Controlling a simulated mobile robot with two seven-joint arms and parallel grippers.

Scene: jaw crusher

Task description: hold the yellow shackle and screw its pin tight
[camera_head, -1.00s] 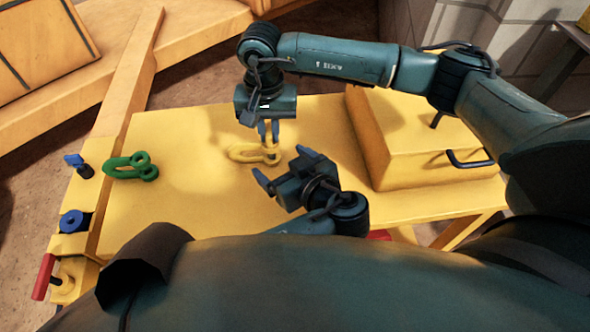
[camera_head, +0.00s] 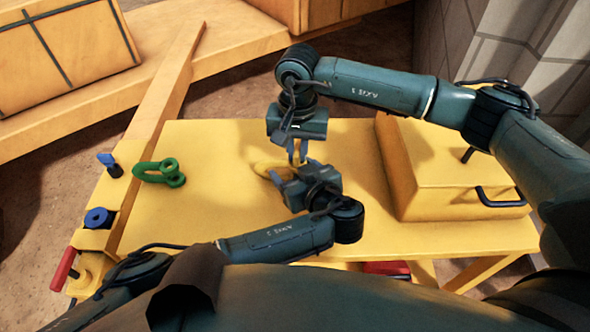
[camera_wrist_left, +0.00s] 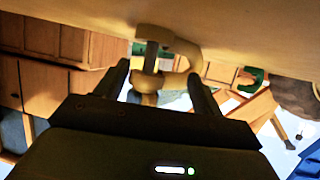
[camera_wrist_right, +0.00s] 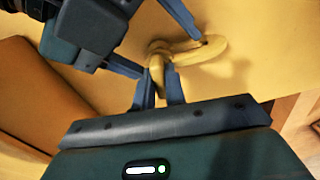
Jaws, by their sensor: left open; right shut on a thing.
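The yellow shackle (camera_head: 262,167) is at the yellow table top, with its bow toward the left in the head view. The left wrist view shows its curved body (camera_wrist_left: 186,58) and a grey pin (camera_wrist_left: 152,57) across its opening. My right gripper (camera_head: 298,158) reaches down from above and is shut on the pin end of the shackle (camera_wrist_right: 157,70); I cannot tell whether on an ear or the pin's head. My left gripper (camera_head: 274,178) is open, with its fingers apart on either side of the shackle. It hides part of the shackle in the head view.
A green shackle (camera_head: 158,172) lies at the table's left. A blue-handled part (camera_head: 109,163), a blue round part (camera_head: 98,217) and a red handle (camera_head: 63,270) line the left edge. A yellow box (camera_head: 450,165) stands right. The table's middle left is clear.

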